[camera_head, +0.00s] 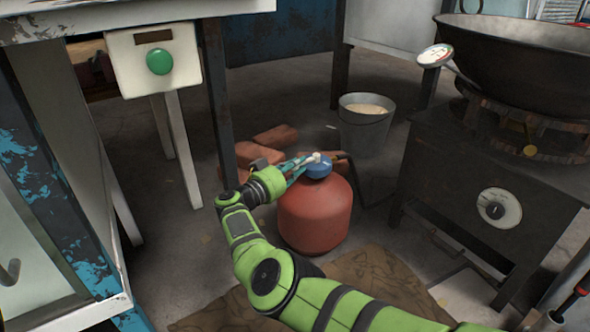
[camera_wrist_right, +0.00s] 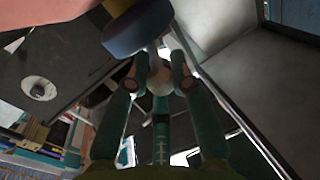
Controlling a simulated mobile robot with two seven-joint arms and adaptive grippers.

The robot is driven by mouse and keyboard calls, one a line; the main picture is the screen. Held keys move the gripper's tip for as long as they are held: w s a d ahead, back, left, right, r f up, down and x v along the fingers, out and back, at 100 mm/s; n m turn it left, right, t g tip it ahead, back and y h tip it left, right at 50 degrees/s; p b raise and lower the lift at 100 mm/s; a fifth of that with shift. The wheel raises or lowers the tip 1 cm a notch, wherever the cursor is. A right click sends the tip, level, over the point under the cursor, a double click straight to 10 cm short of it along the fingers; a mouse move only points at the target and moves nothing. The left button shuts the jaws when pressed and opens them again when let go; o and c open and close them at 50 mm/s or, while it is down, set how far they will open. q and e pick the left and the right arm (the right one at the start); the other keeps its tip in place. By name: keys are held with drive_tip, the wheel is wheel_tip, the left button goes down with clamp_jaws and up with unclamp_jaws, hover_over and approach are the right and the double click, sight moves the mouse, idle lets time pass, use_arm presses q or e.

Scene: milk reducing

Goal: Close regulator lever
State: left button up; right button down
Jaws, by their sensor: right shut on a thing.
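A red gas cylinder (camera_head: 315,214) stands on the floor in the middle of the head view. A blue regulator (camera_head: 319,169) sits on its top, with a pale lever (camera_head: 316,157) at its upper side. My right gripper (camera_head: 308,160) reaches in from the left of the cylinder, its fingertips at the lever. In the right wrist view the fingers are closed around a small pale rounded piece (camera_wrist_right: 160,80) beside the blue regulator (camera_wrist_right: 138,28). The fingers hide part of the lever, and I cannot tell its exact angle. My left gripper is not in view.
Bricks (camera_head: 276,137) and a metal bucket (camera_head: 365,125) stand behind the cylinder. A dark stove with a knob (camera_head: 499,208) and a large wok (camera_head: 520,62) is at the right. A table with a green button box (camera_head: 157,64) is at the left. A brown cloth (camera_head: 375,280) lies in front.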

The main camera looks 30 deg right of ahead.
drive_tip(key=shift+a+f, duration=0.25)
drive_tip(key=shift+a, duration=0.05)
drive_tip(key=c, duration=1.1)
unclamp_jaws()
drive_tip(key=shift+d+r, duration=0.1)
drive_tip(key=shift+r, duration=0.1)
wheel_tip(320, 180, up, 10)
drive_tip(key=shift+f, duration=0.1)
